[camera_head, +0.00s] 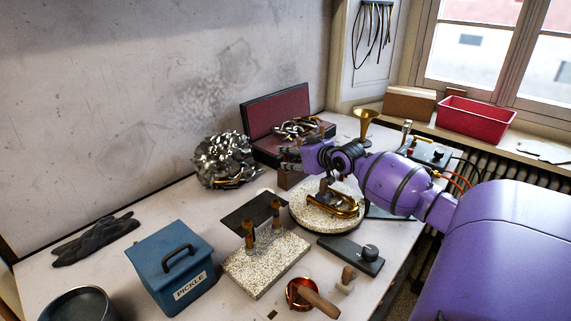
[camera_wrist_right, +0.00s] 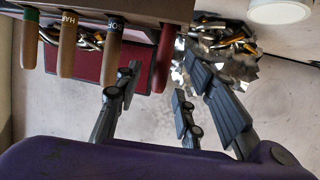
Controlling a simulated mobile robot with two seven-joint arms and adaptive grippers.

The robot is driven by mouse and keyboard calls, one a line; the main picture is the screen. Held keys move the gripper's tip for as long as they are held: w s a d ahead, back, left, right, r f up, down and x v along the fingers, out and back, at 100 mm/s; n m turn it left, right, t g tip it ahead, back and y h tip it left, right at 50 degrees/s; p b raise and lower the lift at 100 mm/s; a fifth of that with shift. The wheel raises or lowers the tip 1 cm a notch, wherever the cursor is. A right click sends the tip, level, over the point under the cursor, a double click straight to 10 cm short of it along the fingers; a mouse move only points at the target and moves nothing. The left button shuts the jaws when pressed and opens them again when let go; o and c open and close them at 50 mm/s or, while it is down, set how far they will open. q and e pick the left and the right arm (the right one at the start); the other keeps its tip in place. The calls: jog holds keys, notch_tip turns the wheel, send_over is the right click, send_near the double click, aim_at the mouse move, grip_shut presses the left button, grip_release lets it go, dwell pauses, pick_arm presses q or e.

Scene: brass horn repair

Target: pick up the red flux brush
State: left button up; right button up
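The red flux brush (camera_wrist_right: 163,58) shows in the right wrist view as a dark red handle at the end of a row of wooden handles. The row stands against a brown block (camera_wrist_right: 110,8). My right gripper (camera_wrist_right: 158,82) is open, with its fingers on either side of the red handle and no clear contact. In the head view my right gripper (camera_head: 284,159) is beside the small brown block (camera_head: 289,180). The brush cannot be made out there, and the gripper and arm cover part of that area. My left gripper is not in view.
A crumpled silvery heap (camera_head: 225,160) lies left of the gripper, with an open red-lined case (camera_head: 275,112) behind. A round speckled board (camera_head: 312,222) with brass parts lies under my right arm. A blue pickle box (camera_head: 170,262) and a speckled block (camera_head: 262,270) stand nearer.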

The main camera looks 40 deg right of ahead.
aim_at(288, 155)
jog(key=x, duration=0.3)
jog(key=shift+w+f, duration=0.1)
jog(key=shift+w, duration=0.05)
grip_shut()
